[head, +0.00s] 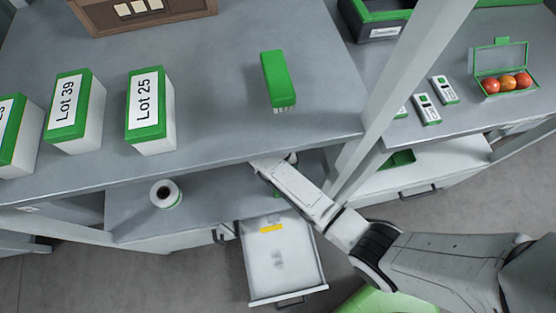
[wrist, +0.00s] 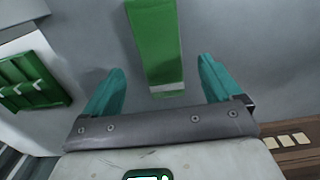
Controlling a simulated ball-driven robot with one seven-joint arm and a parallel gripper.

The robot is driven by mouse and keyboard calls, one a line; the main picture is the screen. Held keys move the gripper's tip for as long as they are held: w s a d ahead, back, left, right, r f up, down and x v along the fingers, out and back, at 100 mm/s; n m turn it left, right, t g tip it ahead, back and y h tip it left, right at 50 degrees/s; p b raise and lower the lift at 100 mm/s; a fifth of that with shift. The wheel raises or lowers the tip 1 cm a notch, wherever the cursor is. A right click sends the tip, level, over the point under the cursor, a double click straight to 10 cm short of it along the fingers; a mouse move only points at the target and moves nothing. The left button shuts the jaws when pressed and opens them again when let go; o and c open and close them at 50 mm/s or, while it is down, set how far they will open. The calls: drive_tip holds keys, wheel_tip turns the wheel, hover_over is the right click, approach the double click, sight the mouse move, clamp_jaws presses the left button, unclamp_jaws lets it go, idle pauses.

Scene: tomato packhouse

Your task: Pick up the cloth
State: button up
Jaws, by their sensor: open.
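A long green piece with a pale stripe near its close end, which looks like the cloth (wrist: 152,40), shows at the top middle of the wrist view. My gripper (wrist: 162,64) is open, with its two teal fingers to either side of this piece. The gap to it is hard to judge, and nothing is held. In the head view my arm's front end reaches in at the front edge of the grey table, and the fingers do not show clearly there. No cloth can be picked out for sure in the head view.
A green brush (head: 277,80) and white-and-green lot boxes (head: 150,110) stand on the grey table (head: 220,95). A white roll (head: 165,194) stands on the lower shelf. An open drawer (head: 285,260) juts out below my arm. A pale post (head: 400,95) rises right of it.

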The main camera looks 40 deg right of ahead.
wheel_tip(320, 180, down, 4)
drive_tip(key=shift+s+a+b, duration=0.15)
drive_tip(key=shift+b, duration=0.15)
drive_tip(key=shift+c, duration=0.2)
drive_tip(key=c, duration=1.2)
drive_tip(key=shift+r, duration=0.15)
